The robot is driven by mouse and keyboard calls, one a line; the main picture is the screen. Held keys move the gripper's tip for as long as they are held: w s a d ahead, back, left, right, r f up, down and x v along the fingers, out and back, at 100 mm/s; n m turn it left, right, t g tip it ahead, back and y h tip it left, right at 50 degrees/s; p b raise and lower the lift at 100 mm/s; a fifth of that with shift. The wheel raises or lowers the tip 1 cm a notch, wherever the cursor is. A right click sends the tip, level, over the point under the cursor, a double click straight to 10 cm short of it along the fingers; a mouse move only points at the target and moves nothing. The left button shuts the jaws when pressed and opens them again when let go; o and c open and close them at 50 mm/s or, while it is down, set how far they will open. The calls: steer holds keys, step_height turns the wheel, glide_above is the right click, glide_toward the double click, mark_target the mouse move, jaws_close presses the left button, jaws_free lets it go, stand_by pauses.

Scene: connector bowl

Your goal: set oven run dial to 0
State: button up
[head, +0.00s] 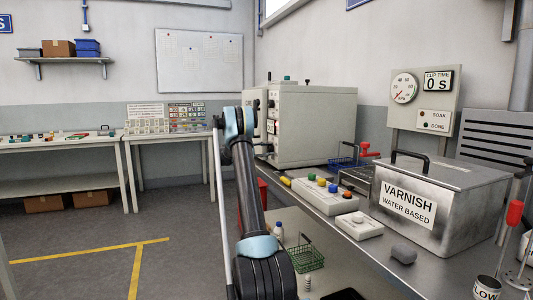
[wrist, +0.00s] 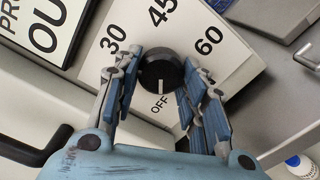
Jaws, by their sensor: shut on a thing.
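The dial (wrist: 160,70) is a round black knob on a white panel in the wrist view. My gripper (wrist: 163,66) is shut on the knob, with a blue-padded finger on either side. In the head view the grey oven (head: 312,125) stands at the back of the bench. My arm covers part of its front there, and I cannot make out the dial or my fingertips in that view.
A dark handle (wrist: 40,150) lies at the lower left of the wrist view. On the bench in the head view are a button box (head: 325,197), a blue wire basket (head: 345,162) and a metal varnish tank (head: 440,205). Open floor (head: 80,240) lies to the left.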

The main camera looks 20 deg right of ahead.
steer(key=shift+a+f, duration=0.1)
stand_by(0.3)
steer(key=o, duration=1.1)
steer(key=shift+c, duration=0.2)
steer(key=a, duration=1.2)
steer(key=shift+s, duration=0.15)
